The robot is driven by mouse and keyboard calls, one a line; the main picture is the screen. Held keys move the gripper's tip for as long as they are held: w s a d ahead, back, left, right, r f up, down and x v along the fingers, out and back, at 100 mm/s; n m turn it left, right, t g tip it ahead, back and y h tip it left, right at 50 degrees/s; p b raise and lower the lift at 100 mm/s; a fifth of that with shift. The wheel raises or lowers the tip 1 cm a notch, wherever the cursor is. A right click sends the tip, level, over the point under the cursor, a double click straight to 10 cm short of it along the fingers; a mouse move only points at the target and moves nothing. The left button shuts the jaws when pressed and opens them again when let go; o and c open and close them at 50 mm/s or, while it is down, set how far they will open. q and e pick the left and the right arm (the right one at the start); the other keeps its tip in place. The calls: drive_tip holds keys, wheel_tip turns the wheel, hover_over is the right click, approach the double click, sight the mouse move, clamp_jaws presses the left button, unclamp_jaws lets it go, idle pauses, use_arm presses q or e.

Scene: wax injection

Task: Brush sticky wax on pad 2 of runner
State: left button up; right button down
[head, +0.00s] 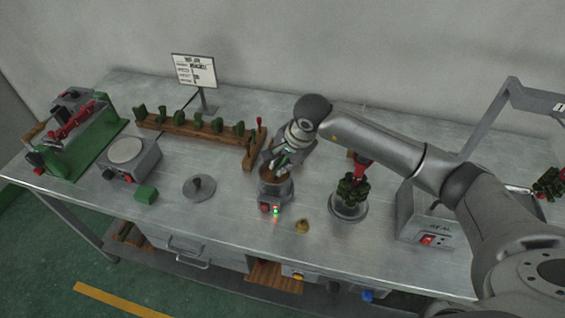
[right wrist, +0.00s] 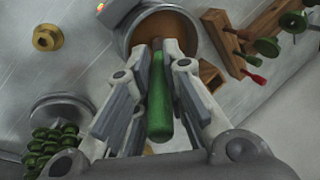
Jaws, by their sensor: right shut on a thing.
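My right gripper (head: 281,160) is shut on a brush with a green handle (right wrist: 159,95), above the small grey pot (head: 275,193) of brown wax. In the right wrist view the brush's far end reaches over the pot's mouth (right wrist: 124,37); whether it touches the wax is hidden. I cannot tell for sure which thing is the runner. A wooden bar (head: 180,127) carries several green pieces in a row. A red part (head: 72,124) lies across the green fixture (head: 87,147) at far left. My left gripper is out of view.
A stand with a green cluster (head: 352,190) is right of the pot. A brass piece (head: 302,226) lies in front. A grey disc with a knob (head: 199,187), a round-topped device (head: 131,157) and a green block (head: 145,193) are left. A sign (head: 194,71) stands behind.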

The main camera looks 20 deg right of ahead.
drive_tip(key=shift+r+p, duration=1.05)
drive_tip(key=shift+r, duration=2.1)
